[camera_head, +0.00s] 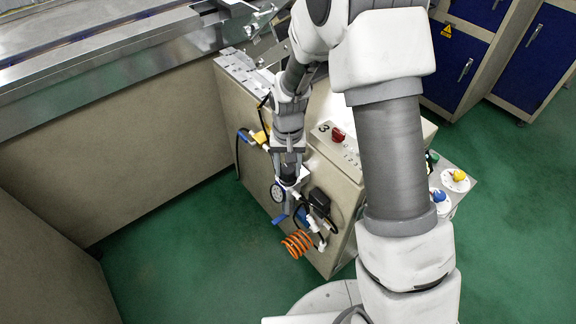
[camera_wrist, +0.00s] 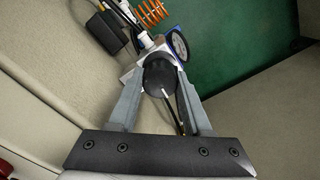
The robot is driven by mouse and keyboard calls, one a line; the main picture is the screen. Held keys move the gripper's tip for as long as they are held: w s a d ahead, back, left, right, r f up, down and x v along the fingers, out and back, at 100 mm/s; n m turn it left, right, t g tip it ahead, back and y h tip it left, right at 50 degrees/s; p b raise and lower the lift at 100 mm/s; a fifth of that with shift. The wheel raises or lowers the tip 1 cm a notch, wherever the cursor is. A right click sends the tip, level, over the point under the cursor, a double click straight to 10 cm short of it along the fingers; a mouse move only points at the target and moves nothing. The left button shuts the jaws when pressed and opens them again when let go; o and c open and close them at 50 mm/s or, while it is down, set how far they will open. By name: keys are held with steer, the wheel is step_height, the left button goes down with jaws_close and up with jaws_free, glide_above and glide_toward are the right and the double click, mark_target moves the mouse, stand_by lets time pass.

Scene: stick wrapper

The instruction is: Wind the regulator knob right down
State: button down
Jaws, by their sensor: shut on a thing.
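The regulator knob (camera_wrist: 159,75) is a round black cap in the wrist view, on top of a pale metal regulator body (camera_wrist: 130,78). My gripper (camera_wrist: 158,92) has one finger on each side of the knob and is shut on it. In the head view my gripper (camera_head: 288,172) points down at the regulator on the side of the beige cabinet, and it hides the knob there.
An orange coiled hose (camera_head: 297,243), a blue lever (camera_head: 279,220) and a black box (camera_head: 319,200) crowd below and right of the regulator. Green floor lies open to the left.

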mark_target(288, 168)
steer(key=n+p, duration=0.1)
steer(key=n, duration=0.4)
steer(key=shift+r+n, duration=0.1)
steer(key=shift+n, duration=0.2)
steer(key=shift+n+p, duration=0.7)
steer(key=shift+n, duration=1.6)
steer(key=shift+c, duration=1.7)
jaws_free()
step_height(288, 168, up, 17)
steer(key=p, duration=0.4)
steer(key=shift+r, duration=0.15)
